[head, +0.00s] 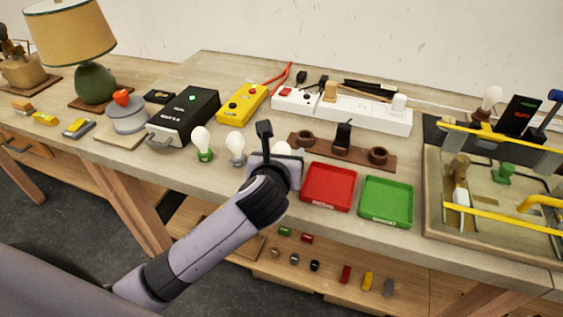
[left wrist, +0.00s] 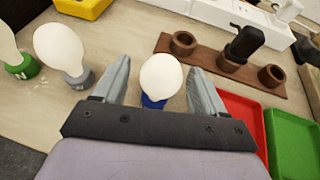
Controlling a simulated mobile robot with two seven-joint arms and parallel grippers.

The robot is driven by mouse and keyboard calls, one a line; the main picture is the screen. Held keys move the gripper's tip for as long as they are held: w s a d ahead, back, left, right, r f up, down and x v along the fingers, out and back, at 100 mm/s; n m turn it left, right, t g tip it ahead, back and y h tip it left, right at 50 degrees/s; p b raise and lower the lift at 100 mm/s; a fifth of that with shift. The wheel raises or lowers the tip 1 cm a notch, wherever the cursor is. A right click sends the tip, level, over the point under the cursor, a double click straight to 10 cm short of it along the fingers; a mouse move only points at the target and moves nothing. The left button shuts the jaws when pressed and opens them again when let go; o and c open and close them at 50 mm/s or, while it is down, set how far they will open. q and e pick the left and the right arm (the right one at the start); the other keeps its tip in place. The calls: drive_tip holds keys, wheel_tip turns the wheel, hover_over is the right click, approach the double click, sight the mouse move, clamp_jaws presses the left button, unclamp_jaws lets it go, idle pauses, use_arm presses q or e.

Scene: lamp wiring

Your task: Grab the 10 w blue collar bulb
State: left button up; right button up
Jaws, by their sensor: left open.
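The blue collar bulb (left wrist: 160,78) is white with a blue collar and stands upright on the bench in the left wrist view. My left gripper (left wrist: 160,82) is open, with one finger on each side of this bulb, and no contact shows. In the head view my left gripper (head: 272,150) hides most of the bulb; only a bit of white glass (head: 283,148) shows beside it. A green collar bulb (head: 202,143) and a grey collar bulb (head: 236,147) stand to the left. The wattage marking on the blue collar cannot be read. My right gripper is not seen.
A brown socket rack (head: 342,152) lies just behind the gripper. A red tray (head: 328,187) and a green tray (head: 386,202) are to the right. A black box (head: 184,117) and a yellow box (head: 242,104) stand behind left. A white power strip (head: 340,110) lies farther back.

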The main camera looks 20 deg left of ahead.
use_arm(q)
drive_tip(key=shift+c, duration=0.4)
drive_tip(key=c, duration=1)
drive_tip(key=shift+r, duration=0.1)
